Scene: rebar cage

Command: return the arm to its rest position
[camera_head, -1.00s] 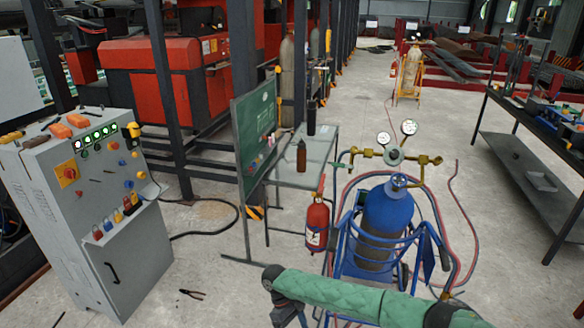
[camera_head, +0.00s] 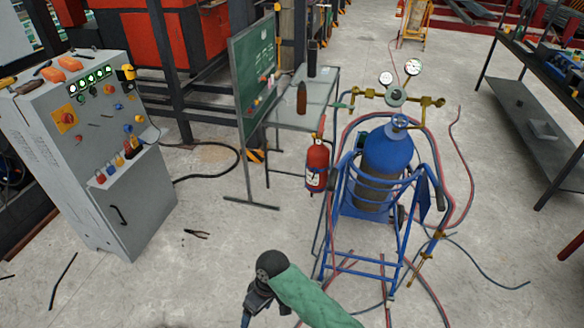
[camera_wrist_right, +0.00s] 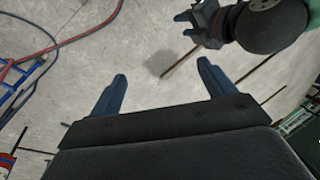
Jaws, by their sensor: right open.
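My right gripper (camera_wrist_right: 162,82) is in the right wrist view, with its two dark blue fingers wide apart and only floor between them. Another dark jointed part of mine with a round black cap (camera_wrist_right: 272,25) and blue finger-like ends is at the top right of that view. In the head view, an arm of mine in a green sleeve (camera_head: 305,296) comes up from the bottom edge to a round black joint (camera_head: 270,264). Its lower end is cut off by the frame, and whether it holds anything is hidden.
A blue gas cylinder (camera_head: 387,152) stands in a blue cart beyond the sleeved arm, with hoses on the floor around it. A red fire extinguisher (camera_head: 317,166) is beside it. A grey control cabinet (camera_head: 125,205) is at left; pliers (camera_head: 196,233) lie on open floor.

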